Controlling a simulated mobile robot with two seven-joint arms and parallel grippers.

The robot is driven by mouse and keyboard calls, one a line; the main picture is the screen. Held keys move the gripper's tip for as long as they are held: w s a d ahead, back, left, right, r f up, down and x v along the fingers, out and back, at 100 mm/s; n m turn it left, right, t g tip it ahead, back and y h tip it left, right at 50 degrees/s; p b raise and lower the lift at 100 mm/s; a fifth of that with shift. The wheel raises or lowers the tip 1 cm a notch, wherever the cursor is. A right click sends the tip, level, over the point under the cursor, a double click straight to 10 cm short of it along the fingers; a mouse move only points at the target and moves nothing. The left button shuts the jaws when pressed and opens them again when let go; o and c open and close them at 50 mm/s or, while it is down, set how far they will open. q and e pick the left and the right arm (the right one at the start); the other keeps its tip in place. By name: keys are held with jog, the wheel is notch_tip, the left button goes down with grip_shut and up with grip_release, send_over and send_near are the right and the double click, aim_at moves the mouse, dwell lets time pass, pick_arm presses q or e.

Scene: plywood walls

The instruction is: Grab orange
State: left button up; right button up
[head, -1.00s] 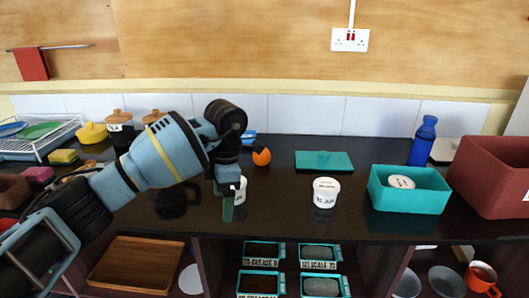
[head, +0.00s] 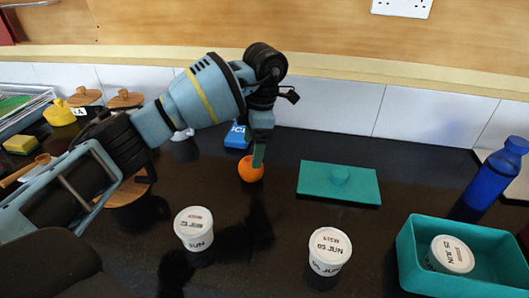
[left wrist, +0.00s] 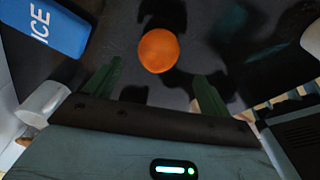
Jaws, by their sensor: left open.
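The orange (head: 250,169) sits on the black countertop, left of the teal lid. It also shows in the left wrist view (left wrist: 158,50), ahead of and between the two green fingers. My left gripper (head: 259,152) is above and at the orange in the head view, its fingers pointing down and partly overlapping it. In the left wrist view my left gripper (left wrist: 155,85) is open, with nothing between its fingertips. Whether a finger touches the orange, I cannot tell. My right gripper is not in view.
A blue box (head: 237,136) stands just behind the orange. A teal lid (head: 340,182) lies to the right. Two white tubs (head: 194,228) (head: 327,250) stand nearer the front. A teal bin (head: 415,265) and blue bottle (head: 495,172) are at right. Counter between them is clear.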

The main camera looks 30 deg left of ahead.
aim_at(251, 169)
pick_arm(q)
jog(key=shift+w, duration=0.2)
jog(key=shift+s+r, duration=0.1)
jog(key=shift+s, duration=0.1)
jog(key=shift+s+a+f, duration=0.1)
jog(key=shift+s+f, duration=0.15)
jog(key=shift+f, duration=0.35)
jog(key=shift+w+a+f, duration=0.1)
jog(key=shift+a+f, duration=0.05)
jog(key=shift+f, duration=1.5)
jog(key=shift+w+a+f, duration=0.1)
jog(key=shift+a+f, duration=0.05)
jog(key=shift+f, duration=1.45)
jog(key=shift+c, duration=0.3)
jog(key=c, duration=1.1)
jog(key=shift+o, duration=0.2)
jog(key=shift+r, duration=0.15)
